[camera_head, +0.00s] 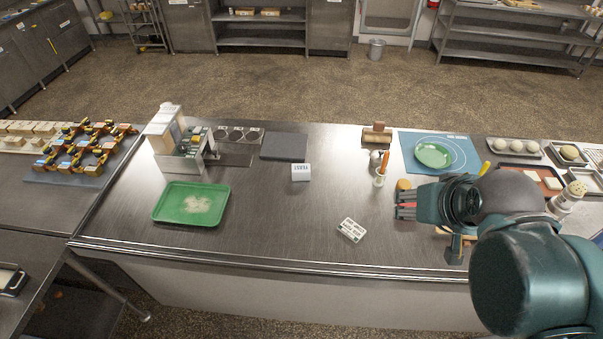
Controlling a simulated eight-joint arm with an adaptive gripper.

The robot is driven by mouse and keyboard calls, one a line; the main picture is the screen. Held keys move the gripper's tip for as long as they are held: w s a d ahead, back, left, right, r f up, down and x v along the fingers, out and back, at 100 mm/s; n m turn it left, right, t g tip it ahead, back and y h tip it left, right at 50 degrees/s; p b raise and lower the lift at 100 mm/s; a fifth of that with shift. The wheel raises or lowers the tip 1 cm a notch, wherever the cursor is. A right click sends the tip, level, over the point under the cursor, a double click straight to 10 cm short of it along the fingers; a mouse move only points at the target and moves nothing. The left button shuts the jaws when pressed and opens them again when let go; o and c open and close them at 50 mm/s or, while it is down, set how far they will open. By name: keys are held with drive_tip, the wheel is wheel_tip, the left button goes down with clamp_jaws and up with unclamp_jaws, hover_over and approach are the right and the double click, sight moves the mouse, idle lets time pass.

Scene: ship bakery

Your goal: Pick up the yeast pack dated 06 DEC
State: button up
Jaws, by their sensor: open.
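A small white block (301,174) marked with what looks like "YEAST" stands on the steel counter, left of my gripper. A white card or pack with dark printed lines (351,229) lies flat nearer the front edge; its print is too small to read. I cannot read the date 06 DEC on anything. My gripper (404,205) is open and empty, at the right of the counter, with its fingers pointing left.
A green tray (167,214) with pale powder lies at the left. A dark slab (284,146) lies behind the white block. A small jar with an orange-handled tool (380,176) stands near my gripper. A green plate (433,154) rests on a blue mat. The front middle counter is mostly clear.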

drive_tip(key=shift+o, duration=0.4)
drive_tip(key=shift+w, duration=0.1)
drive_tip(key=n+g+b, duration=0.2)
drive_tip(key=n+g, duration=0.5)
drive_tip(key=n, duration=1.2)
hover_over(300, 167)
drive_tip(key=f, duration=2.4)
drive_tip(key=shift+d, duration=0.35)
drive_tip(key=shift+a+f, duration=0.3)
drive_tip(key=shift+f, duration=0.15)
